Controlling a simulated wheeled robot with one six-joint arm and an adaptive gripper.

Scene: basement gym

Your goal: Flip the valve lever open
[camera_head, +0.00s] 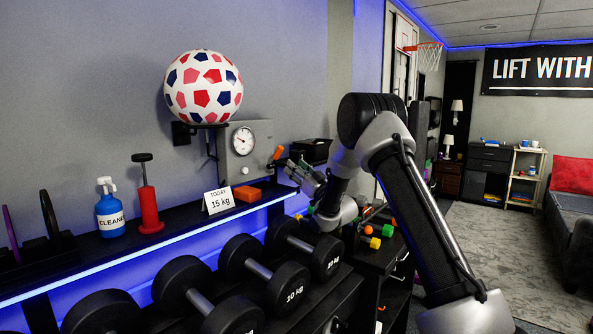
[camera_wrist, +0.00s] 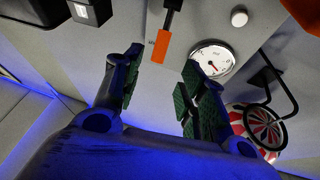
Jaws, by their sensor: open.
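The valve lever has an orange grip (camera_head: 277,153) on a dark stem. It sticks out from the right side of a grey box (camera_head: 262,133) with a round gauge (camera_head: 242,141). In the wrist view the orange grip (camera_wrist: 161,46) shows ahead of my fingertips, between their lines, with the gauge (camera_wrist: 212,58) to the right. My gripper (camera_head: 297,172) is open and empty, just below and right of the lever in the head view. In the wrist view my gripper's fingers (camera_wrist: 160,75) are spread, and neither visibly touches the lever.
A patterned ball (camera_head: 203,87) sits on a wall bracket above left of the box. An orange block (camera_head: 247,194) and a "15 kg" card (camera_head: 219,200) are on the shelf. A black bin (camera_head: 312,150) is behind my gripper. Dumbbells (camera_head: 268,283) fill the rack below.

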